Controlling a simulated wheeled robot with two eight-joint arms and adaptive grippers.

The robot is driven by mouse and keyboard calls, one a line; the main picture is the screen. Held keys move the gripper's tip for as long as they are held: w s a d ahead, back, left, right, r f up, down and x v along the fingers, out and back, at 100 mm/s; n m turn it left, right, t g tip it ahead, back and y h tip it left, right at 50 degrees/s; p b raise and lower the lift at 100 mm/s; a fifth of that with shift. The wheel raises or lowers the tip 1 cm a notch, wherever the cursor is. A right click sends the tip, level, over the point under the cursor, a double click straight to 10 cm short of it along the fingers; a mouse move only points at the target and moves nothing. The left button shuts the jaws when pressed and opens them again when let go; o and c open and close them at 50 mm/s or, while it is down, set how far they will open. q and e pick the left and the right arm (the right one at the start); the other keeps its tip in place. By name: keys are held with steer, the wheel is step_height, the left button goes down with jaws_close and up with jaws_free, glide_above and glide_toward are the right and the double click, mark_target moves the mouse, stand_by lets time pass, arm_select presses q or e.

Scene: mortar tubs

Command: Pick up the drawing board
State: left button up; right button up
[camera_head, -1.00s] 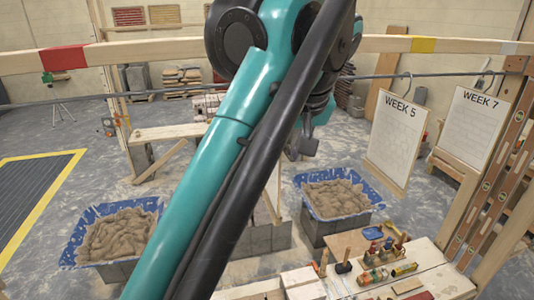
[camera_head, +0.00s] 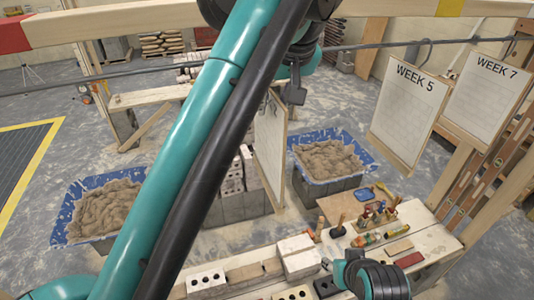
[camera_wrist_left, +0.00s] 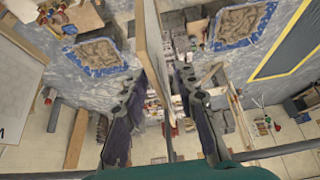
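A drawing board (camera_head: 270,145) hangs from the rail, turned nearly edge-on, partly hidden behind my left arm. It also shows as a thin upright edge in the left wrist view (camera_wrist_left: 149,45). My left gripper (camera_head: 294,94) is high beside the board's upper part, near the rail. In the wrist view the two dark fingers (camera_wrist_left: 162,85) are spread, with the board's edge in the gap between them, nearer the left finger; contact cannot be told. Boards marked WEEK 5 (camera_head: 402,105) and WEEK 7 (camera_head: 487,95) hang at right. My right gripper's fingers do not show.
The dark rail (camera_head: 400,44) and wooden beam (camera_head: 130,22) cross near the gripper. Sand-filled blue-lined tubs stand left (camera_head: 75,218) and right (camera_head: 327,160). A wooden bench (camera_head: 432,243) with tools and bricks lies below. Free floor shows at left.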

mark_target(270, 111)
arm_select(q)
steer(key=x, duration=0.4)
steer(key=shift+w+a+p, duration=0.1)
steer(key=shift+w+p, duration=0.25)
steer(key=shift+s, duration=0.1)
steer(key=shift+c, duration=0.3)
jaws_close()
